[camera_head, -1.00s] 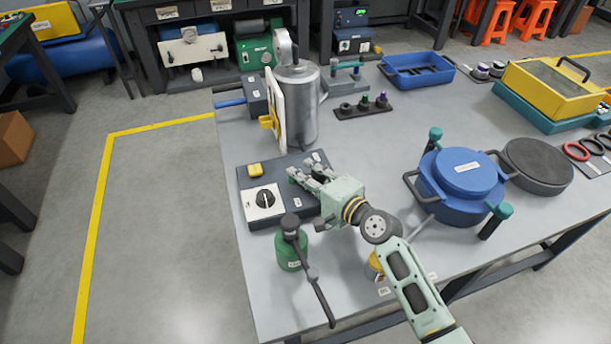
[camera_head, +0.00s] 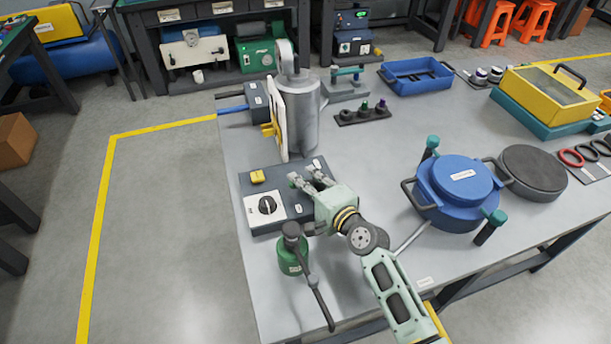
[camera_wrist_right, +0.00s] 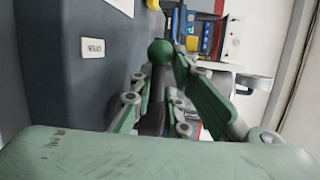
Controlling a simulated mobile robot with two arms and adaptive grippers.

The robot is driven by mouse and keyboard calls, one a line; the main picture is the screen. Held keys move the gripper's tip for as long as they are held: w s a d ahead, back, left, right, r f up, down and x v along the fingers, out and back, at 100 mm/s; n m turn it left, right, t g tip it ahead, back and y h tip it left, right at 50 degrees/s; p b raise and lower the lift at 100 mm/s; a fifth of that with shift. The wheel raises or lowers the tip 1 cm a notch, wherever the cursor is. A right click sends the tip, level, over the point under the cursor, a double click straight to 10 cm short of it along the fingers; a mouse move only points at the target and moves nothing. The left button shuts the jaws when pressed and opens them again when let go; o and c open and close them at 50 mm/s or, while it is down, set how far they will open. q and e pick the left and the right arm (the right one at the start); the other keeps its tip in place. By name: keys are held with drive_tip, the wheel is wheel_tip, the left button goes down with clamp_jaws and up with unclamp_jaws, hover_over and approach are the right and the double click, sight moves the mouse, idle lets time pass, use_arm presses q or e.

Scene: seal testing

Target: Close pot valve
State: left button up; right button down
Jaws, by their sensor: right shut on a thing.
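The tall silver pot (camera_head: 300,115) stands at the back left of the table, with a white panel and a yellow part on its left side. A dark control box (camera_head: 262,179) is in front of it. My right gripper (camera_head: 308,178) is low over the right part of this box. In the right wrist view, its fingers (camera_wrist_right: 160,78) are shut around a handle with a round green knob (camera_wrist_right: 160,52). The knob protrudes past the fingertips; most of the handle is hidden by the fingers. My left gripper is not seen.
A black dial (camera_head: 267,205) and a yellow button (camera_head: 257,177) are on the box. A blue lidded pot (camera_head: 460,190) is to the right. The table middle is clear.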

drive_tip(key=shift+s+f, duration=0.25)
drive_tip(key=shift+f, duration=0.35)
drive_tip(key=c, duration=1.8)
unclamp_jaws()
drive_tip(key=shift+w+r, duration=0.1)
drive_tip(key=shift+r, duration=0.1)
drive_tip(key=shift+d, duration=0.1)
drive_tip(key=v, duration=1.2)
